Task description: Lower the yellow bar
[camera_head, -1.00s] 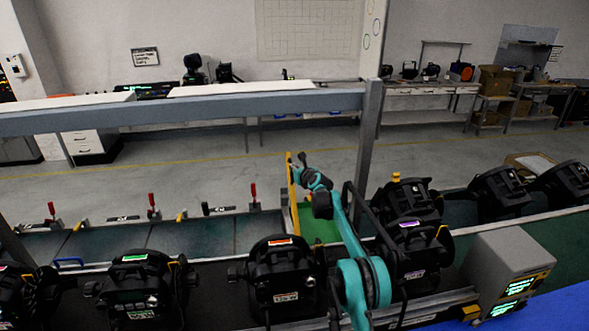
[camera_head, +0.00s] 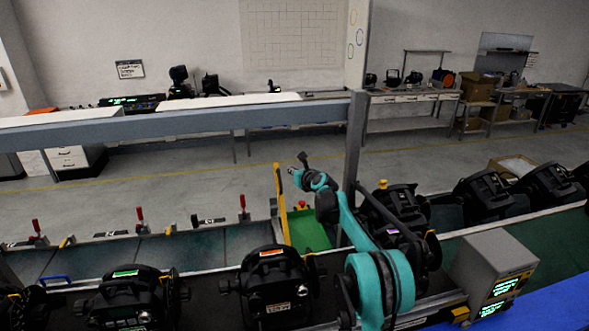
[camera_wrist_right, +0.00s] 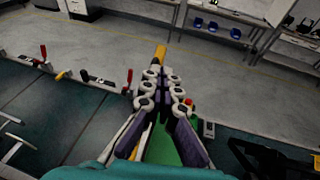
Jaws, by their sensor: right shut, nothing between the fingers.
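The yellow bar (camera_head: 281,200) stands nearly upright at the left edge of a green plate (camera_head: 307,229), behind the row of black lights. My right gripper (camera_head: 293,172) is close to the right side of the bar near its upper end; I cannot tell from the head view whether they touch. In the right wrist view, my right gripper (camera_wrist_right: 162,85) has its fingers together with nothing between them. The yellow end of the bar (camera_wrist_right: 160,54) shows just past the fingertips, and the fingers hide much of the rest. My left gripper is not in view.
Black par cans (camera_head: 275,288) line the near conveyor. A grey box with green displays (camera_head: 495,275) stands at the right. A grey rail (camera_head: 180,123) and post (camera_head: 355,150) frame the workspace. Red-handled clamps (camera_head: 242,207) stand along the far edge, left of the bar.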

